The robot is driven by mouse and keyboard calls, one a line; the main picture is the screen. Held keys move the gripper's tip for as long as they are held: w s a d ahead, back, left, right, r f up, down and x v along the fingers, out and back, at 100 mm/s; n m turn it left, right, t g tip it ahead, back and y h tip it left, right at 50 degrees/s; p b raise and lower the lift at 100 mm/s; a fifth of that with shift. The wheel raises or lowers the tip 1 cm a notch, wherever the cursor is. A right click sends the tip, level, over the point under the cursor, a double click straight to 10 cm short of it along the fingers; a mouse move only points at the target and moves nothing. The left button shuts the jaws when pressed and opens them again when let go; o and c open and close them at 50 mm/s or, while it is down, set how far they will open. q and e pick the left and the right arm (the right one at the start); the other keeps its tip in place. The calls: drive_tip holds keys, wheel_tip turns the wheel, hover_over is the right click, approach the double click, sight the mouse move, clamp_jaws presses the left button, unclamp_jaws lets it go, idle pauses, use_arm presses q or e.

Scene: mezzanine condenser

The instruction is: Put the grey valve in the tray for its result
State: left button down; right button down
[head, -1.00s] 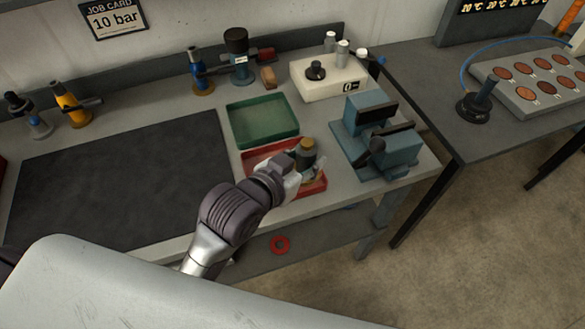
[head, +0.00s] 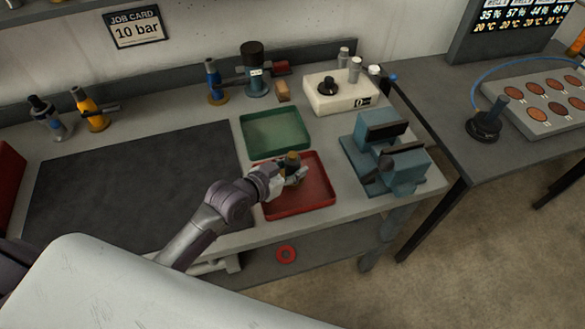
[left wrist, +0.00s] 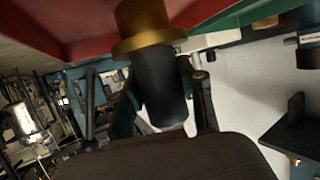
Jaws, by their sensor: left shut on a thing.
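My left gripper (head: 283,175) is shut on the grey valve (head: 293,160) over the back part of the red tray (head: 322,204). In the left wrist view, the valve's dark grey body (left wrist: 158,88) is between the fingers, and its wide brass end (left wrist: 146,28) points at the red tray (left wrist: 90,35). I cannot tell whether the valve touches the tray floor. The gripper hides part of the valve. The green tray (head: 273,133) lies empty just behind the red one. The job card (head: 136,27) reads 10 bar. My right gripper is not in view.
A blue vise (head: 385,155) stands close right of the red tray. A white box with a black knob (head: 342,93) and a blue, black-topped device (head: 256,72) stand behind. Yellow (head: 90,108), blue (head: 213,82) and dark (head: 45,118) valves stand upright. The dark mat (head: 130,185) is clear.

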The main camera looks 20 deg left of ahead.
use_arm(q)
drive_tip(key=shift+f, duration=0.5)
drive_tip(key=shift+f, duration=0.2)
drive_tip(key=c, duration=0.7)
unclamp_jaws()
